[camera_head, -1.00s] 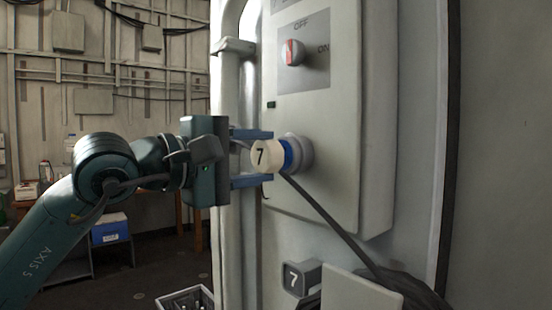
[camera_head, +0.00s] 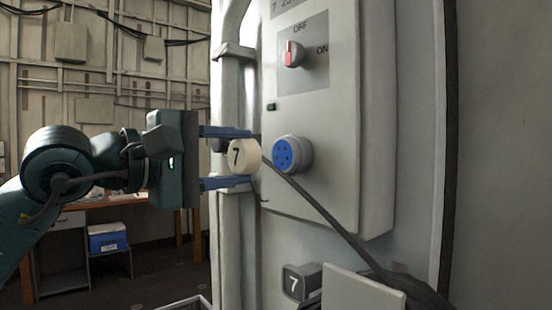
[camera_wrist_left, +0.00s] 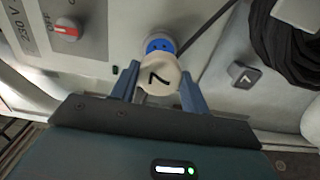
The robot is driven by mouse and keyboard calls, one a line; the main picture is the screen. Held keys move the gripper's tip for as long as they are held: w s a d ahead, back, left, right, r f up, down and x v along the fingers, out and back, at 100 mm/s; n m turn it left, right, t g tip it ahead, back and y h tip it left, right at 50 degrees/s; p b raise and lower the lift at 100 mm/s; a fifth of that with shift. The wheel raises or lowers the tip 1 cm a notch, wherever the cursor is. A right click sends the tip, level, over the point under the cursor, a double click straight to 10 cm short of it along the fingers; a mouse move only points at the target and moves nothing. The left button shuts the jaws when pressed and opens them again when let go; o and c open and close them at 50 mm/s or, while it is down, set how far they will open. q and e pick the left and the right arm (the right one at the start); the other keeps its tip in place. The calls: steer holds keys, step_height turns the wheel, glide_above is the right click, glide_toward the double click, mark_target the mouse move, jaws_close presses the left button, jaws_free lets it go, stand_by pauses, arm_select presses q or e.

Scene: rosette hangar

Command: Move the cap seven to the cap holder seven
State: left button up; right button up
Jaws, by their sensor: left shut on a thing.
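The cream cap seven (camera_head: 238,157), marked 7, is between the fingers of my left gripper (camera_head: 228,158), which is shut on it. The left wrist view also shows the cap (camera_wrist_left: 160,76) between the two blue fingers (camera_wrist_left: 157,88). In the head view the cap is apart from the blue socket (camera_head: 287,154) on the grey box, to its left. A dark strap runs from near the cap down to the right. The cap holder seven (camera_head: 300,283), a dark block marked 7, is low on the wall; it also shows in the left wrist view (camera_wrist_left: 245,75). My right gripper is not in view.
The grey box (camera_head: 345,130) carries a red switch (camera_head: 292,54) with OFF and ON marks. A pale panel (camera_head: 355,290) and a dark coiled bundle (camera_wrist_left: 283,40) are near the holder. A vertical pipe stands left of the box. A table (camera_head: 125,202) is behind.

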arm_select(q)
steer(key=shift+s+a, duration=0.15)
steer(key=shift+a, duration=0.05)
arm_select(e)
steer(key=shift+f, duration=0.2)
